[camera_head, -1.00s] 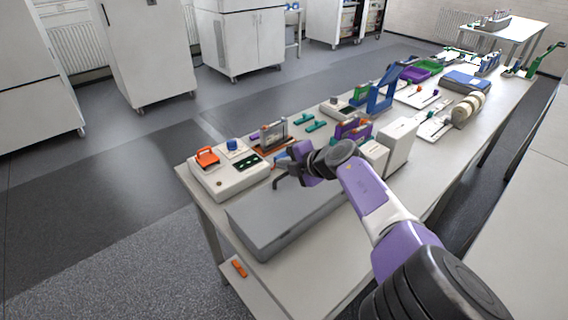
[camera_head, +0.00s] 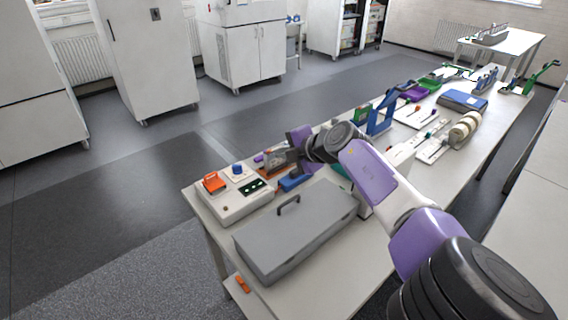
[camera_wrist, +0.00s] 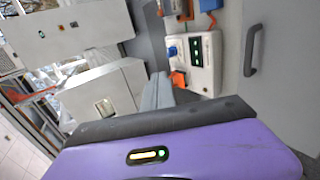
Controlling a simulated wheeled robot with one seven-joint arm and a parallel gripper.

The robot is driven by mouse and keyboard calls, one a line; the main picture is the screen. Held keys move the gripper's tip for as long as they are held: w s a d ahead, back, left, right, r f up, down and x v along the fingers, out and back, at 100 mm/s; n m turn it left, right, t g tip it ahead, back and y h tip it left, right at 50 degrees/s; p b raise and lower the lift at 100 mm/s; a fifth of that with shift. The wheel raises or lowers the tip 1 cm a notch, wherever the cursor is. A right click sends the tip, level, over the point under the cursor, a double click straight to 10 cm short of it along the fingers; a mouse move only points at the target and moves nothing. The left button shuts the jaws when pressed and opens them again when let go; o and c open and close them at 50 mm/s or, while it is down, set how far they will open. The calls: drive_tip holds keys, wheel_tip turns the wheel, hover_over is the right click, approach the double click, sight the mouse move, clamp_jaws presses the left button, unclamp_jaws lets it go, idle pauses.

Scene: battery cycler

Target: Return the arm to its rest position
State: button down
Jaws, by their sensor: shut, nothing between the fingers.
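My arm (camera_head: 369,174) reaches from the lower right over the bench. Its purple and black wrist end is above the back of the bench, behind the grey case. My gripper (camera_wrist: 158,90) shows in the wrist view as grey fingers closed together with nothing held. In the head view the fingers are hard to make out against the small devices behind them. The grey case (camera_head: 297,236) with a dark handle (camera_head: 289,204) lies closed on the bench, apart from the gripper. Its handle also shows in the wrist view (camera_wrist: 252,50).
A white control box (camera_head: 232,205) with an orange switch (camera_head: 213,182) and blue knob stands left of the case. Blue stands (camera_head: 379,116), trays and rolls (camera_head: 463,130) line the bench to the right. Floor left of the bench is clear; white cabinets stand behind.

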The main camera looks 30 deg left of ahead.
drive_tip(key=shift+a+r, duration=0.1)
drive_tip(key=shift+r, duration=0.35)
